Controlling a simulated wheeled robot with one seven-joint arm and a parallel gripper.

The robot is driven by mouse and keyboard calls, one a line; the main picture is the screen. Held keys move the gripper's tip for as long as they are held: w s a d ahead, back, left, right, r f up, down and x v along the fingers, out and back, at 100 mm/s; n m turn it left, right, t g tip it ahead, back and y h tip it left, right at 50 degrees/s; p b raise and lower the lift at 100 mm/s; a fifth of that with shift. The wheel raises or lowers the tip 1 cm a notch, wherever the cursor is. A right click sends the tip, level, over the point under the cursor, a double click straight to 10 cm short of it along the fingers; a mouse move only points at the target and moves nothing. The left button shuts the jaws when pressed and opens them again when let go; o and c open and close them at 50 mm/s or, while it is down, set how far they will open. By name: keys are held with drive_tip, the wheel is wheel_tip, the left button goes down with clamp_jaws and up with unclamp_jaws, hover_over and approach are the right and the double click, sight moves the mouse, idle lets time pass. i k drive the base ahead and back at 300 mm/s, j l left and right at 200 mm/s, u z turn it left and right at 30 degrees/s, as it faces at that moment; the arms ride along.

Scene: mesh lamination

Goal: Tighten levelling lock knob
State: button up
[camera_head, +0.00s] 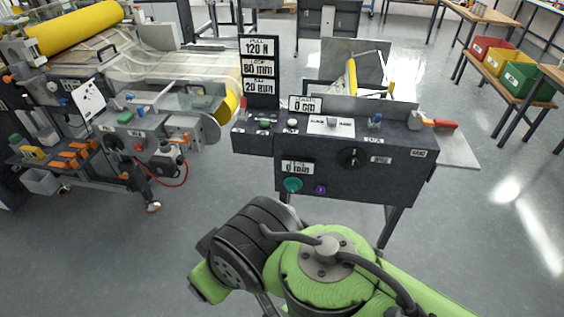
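A dark console (400,167) stands right of centre, with a round black knob (351,157) on its front. A teal round knob (292,184) and a small purple knob (320,189) sit lower on the front left. A small blue knob (375,121) stands on the console's top. I cannot tell which of these is the levelling lock knob; no label for it is readable. My green and black arm fills the bottom centre, in front of the console and apart from the knobs. My gripper is not visible.
A laminating machine with a yellow roll (80,27) and orange clamps stands at the left. A red hose (172,183) hangs below it. A signboard (260,72) rises behind the console. Coloured bins (524,80) sit at the upper right. The right floor (480,240) is clear.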

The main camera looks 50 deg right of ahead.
sight(320, 189)
drive_tip(key=z, duration=2.2)
